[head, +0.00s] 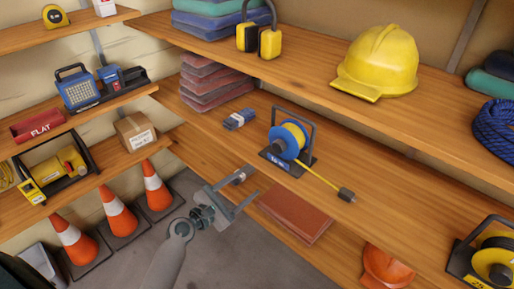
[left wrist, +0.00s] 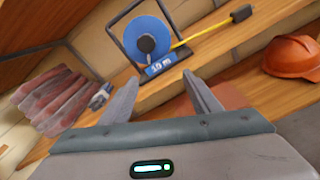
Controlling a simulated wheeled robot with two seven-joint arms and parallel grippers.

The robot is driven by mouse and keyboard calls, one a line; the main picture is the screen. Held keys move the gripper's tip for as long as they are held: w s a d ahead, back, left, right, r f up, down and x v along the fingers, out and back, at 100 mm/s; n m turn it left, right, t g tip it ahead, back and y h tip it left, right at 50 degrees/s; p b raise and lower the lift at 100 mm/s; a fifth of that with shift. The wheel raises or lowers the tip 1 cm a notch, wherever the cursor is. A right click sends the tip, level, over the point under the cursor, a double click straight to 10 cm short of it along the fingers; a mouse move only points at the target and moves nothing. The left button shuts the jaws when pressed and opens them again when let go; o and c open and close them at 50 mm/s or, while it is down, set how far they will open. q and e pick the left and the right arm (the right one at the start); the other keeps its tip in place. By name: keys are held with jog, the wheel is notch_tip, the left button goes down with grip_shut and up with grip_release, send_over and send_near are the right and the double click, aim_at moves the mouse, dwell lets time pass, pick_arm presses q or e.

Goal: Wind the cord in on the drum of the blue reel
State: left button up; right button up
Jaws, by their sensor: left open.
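The blue reel (head: 287,139) stands on the middle shelf in a dark frame, its blue drum side facing left toward me. Its yellow cord (head: 318,176) runs out to the right along the shelf and ends in a dark plug (head: 346,195). In the left wrist view the reel (left wrist: 149,38) is ahead, with a dark hub and a "10 m" label below. The cord (left wrist: 205,33) and plug (left wrist: 241,13) lie right of it. My left gripper (head: 247,187) is open and empty, below and left of the reel, in front of the shelf edge. My right gripper is not in view.
A grey-blue bundle (head: 240,119) and folded red cloths (head: 213,82) lie left of the reel. A yellow helmet (head: 378,62) and ear muffs (head: 258,40) are on the shelf above. A black and yellow reel (head: 493,262) and orange helmet (head: 386,267) are lower right.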

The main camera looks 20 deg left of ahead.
aim_at(277, 149)
pick_arm(q)
jog(key=shift+n+t+h, duration=0.3)
jog(key=shift+n+t, duration=0.1)
jog(key=shift+n, duration=0.3)
jog(key=r, duration=0.2)
jog(key=a+r, duration=0.1)
jog(key=r, duration=0.1)
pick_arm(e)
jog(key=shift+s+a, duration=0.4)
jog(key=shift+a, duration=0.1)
